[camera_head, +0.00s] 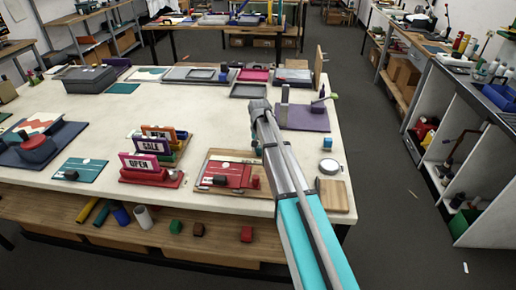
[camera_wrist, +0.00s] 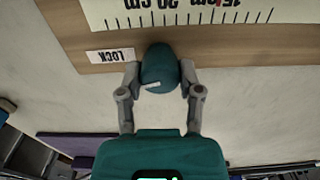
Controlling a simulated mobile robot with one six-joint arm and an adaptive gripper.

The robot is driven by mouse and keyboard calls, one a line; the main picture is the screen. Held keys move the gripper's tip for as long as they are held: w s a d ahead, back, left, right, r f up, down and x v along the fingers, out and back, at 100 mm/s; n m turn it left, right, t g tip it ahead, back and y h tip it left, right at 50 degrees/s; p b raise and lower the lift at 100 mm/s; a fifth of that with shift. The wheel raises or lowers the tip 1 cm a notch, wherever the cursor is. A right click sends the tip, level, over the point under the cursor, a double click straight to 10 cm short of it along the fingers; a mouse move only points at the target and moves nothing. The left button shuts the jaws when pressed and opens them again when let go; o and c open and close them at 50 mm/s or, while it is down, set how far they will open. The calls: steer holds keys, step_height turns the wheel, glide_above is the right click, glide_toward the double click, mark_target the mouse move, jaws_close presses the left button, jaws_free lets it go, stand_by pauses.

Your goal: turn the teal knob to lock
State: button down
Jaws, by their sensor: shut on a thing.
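In the wrist view the teal knob (camera_wrist: 158,66) stands at the edge of a wooden board (camera_wrist: 75,30). A short white mark shows on the knob's lower part, lying nearly level and tilted slightly. A white LOCK label (camera_wrist: 110,55) is on the board, left of the knob. My gripper (camera_wrist: 160,75) has one grey finger on each side of the knob and is shut on it. In the head view my arm crosses the right part of the table, and I cannot clearly make out the knob or the fingers there.
A printed centimetre scale (camera_wrist: 185,12) runs along the board beyond the knob. In the head view, the pale table (camera_head: 130,100) holds several sign stands, including an OPEN sign (camera_head: 139,162), plus trays and a red fixture (camera_head: 228,175).

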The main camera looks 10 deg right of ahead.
steer(key=shift+m, duration=1.4)
steer(key=shift+w, duration=0.1)
steer(key=shift+c, duration=1.3)
jaws_free()
